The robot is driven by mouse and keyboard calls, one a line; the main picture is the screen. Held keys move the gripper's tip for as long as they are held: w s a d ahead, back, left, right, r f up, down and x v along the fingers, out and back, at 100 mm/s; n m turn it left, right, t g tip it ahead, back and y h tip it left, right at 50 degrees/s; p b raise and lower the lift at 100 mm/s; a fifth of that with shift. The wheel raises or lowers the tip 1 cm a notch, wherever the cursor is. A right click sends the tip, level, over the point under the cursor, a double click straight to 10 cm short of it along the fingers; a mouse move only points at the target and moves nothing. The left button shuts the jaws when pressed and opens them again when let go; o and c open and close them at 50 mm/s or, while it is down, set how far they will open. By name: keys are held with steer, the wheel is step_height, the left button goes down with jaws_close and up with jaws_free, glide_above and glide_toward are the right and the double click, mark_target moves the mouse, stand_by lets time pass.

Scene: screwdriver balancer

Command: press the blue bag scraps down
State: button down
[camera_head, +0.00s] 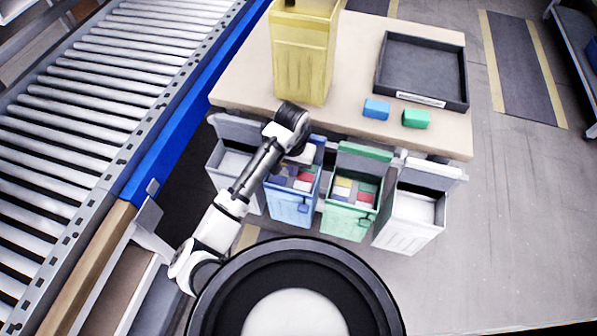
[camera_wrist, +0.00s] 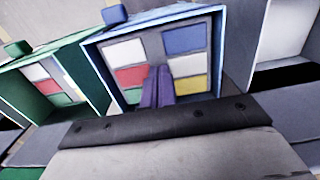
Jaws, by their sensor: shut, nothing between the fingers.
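The blue bin (camera_head: 291,208) stands open at the front of the table, its lid raised. It holds flat scraps in white, red, blue, yellow and green (camera_wrist: 185,40). A blue scrap lies at the upper right of the bin in the wrist view. My gripper (camera_wrist: 158,82) has its two purple fingers together over the bin opening, with nothing between them. The fingers and the dark hand edge hide part of the scraps. I cannot tell whether the fingertips touch them. In the head view my arm covers part of the bin.
A green bin (camera_head: 349,222) with mixed scraps stands just right of the blue one. Grey-white bins (camera_head: 410,225) stand on the outer sides. The table (camera_head: 350,70) behind holds a yellow container (camera_head: 303,60), a black tray (camera_head: 465,75), and blue (camera_head: 376,109) and green (camera_head: 416,118) blocks.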

steer(key=shift+f+b, duration=0.9)
steer(key=shift+f, duration=0.6)
steer(key=shift+r, duration=0.15)
step_height(320, 180, up, 9)
steer(key=p, duration=0.8)
steer(key=shift+s+f, duration=0.1)
steer(key=shift+f, duration=0.1)
